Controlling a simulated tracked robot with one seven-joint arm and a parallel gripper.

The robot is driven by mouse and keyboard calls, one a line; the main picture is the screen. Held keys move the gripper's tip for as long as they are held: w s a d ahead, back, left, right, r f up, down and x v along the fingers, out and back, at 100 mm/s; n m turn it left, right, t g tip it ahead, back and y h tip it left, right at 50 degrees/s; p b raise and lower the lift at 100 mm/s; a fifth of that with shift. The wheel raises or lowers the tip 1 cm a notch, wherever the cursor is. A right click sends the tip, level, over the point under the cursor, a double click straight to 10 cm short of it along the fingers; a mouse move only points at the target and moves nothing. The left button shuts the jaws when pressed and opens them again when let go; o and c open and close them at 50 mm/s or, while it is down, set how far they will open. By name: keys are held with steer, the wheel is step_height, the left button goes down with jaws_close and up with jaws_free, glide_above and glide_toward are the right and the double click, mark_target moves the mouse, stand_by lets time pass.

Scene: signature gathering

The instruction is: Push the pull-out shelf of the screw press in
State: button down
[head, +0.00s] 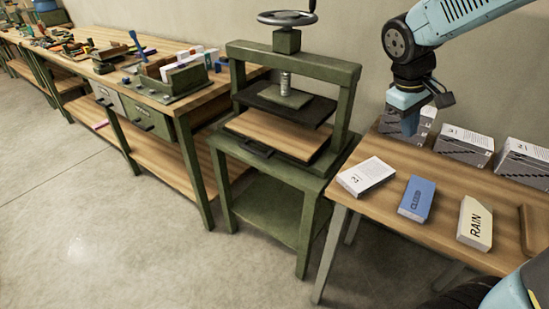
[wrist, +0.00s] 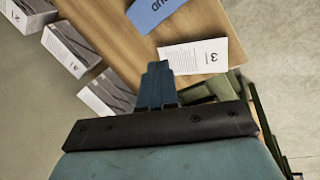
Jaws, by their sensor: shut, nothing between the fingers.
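The green screw press (head: 348,80) stands on a green stand in the middle of the head view, with a handwheel (head: 287,18) on top. Its wooden pull-out shelf (head: 275,133) juts out at the front below the dark plate, with a dark handle (head: 257,149) on its front edge. My gripper (head: 409,128) is shut and empty, in the air above the table right of the press. In the wrist view its blue fingers (wrist: 158,85) are together, touching nothing visible. Part of the press's green frame (wrist: 258,115) shows at the right there, mostly hidden by my gripper.
The right table (head: 430,182) holds a white stack marked 3 (head: 366,177), a blue CLOUD stack (head: 416,198), a cream RAIN stack (head: 475,222) and several grey-sided stacks (head: 463,146) behind. A workbench (head: 195,98) with tools stands left. The floor (head: 110,225) in front is clear.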

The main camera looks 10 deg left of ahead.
steer(key=w+a+f+n+h, duration=0.4)
steer(key=w+a+f+n, duration=0.25)
steer(key=a+f, duration=0.3)
steer(key=n+t, duration=1.5)
steer(key=n, duration=0.3)
glide_toward(279, 152)
steer(key=shift+m, duration=0.25)
steer(key=x, duration=0.6)
steer(key=shift+w+d+f, duration=0.1)
steer(key=shift+w+d, duration=0.1)
steer(key=shift+w, duration=0.15)
